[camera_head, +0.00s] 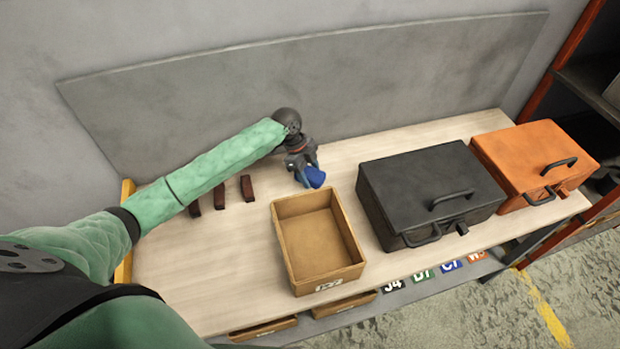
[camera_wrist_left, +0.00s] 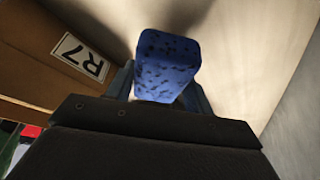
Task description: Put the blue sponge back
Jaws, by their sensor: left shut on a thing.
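My left gripper (camera_head: 306,172) is shut on the blue sponge (camera_head: 315,177), just behind the open brown bin on the bench. In the left wrist view the dark-speckled blue sponge (camera_wrist_left: 167,65) sticks out from between the fingers of my left gripper (camera_wrist_left: 166,92). The open brown bin (camera_head: 347,228) stands in the middle of the bench, its visible floor bare. A brown box wall with an R7 label (camera_wrist_left: 80,58) is at the left in the wrist view. My right gripper is not in view.
A black lidded case (camera_head: 425,185) and an orange case (camera_head: 535,150) stand right of the bin on the pale bench (camera_head: 200,270). Several dark red-brown blocks (camera_head: 220,196) lie under my left forearm. A grey panel (camera_head: 400,85) rises behind. The bench's front left is clear.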

